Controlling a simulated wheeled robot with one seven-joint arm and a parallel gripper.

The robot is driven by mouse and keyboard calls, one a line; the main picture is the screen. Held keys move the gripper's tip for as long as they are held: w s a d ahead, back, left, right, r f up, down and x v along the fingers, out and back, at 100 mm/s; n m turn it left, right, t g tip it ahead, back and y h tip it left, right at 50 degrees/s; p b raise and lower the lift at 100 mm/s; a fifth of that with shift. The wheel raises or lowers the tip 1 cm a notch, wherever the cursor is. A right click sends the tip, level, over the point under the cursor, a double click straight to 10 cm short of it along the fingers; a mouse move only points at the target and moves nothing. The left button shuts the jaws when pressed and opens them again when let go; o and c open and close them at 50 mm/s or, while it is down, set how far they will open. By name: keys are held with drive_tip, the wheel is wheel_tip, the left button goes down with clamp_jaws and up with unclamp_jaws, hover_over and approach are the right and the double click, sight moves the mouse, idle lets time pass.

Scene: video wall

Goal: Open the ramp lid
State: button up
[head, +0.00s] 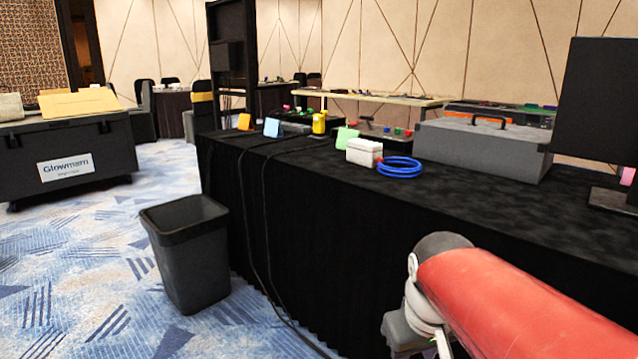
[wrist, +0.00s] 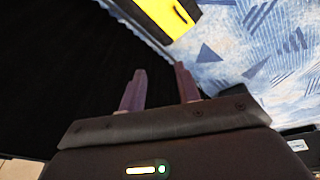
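A yellow panel with black edging (wrist: 168,12), which looks like the ramp lid, shows at the top of the wrist view on the blue patterned carpet. It is cut off by the frame's top edge, so I cannot tell from this view whether it is shut. My gripper (wrist: 160,68) is open and empty, its two purplish fingers apart and pointing toward the yellow panel without touching it. In the head view my red arm reaches in at the lower right. My fingers and the yellow panel are not visible there.
A black-draped table (head: 470,205) fills the right, holding a grey case (head: 475,150), a blue cable coil (head: 400,167) and a white block (head: 368,152). A dark bin (head: 188,262) stands before it, with black cables (head: 268,225) hanging beside.

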drive_tip(key=s+m+t+p, duration=0.1)
drive_tip(key=s+m+t, duration=0.1)
drive_tip(key=s, duration=0.7)
drive_tip(key=shift+s+d+r+m+t+y+p, duration=0.25)
drive_tip(key=shift+s+r+m+t+y+p, duration=0.05)
drive_tip(key=shift+r+p, duration=0.1)
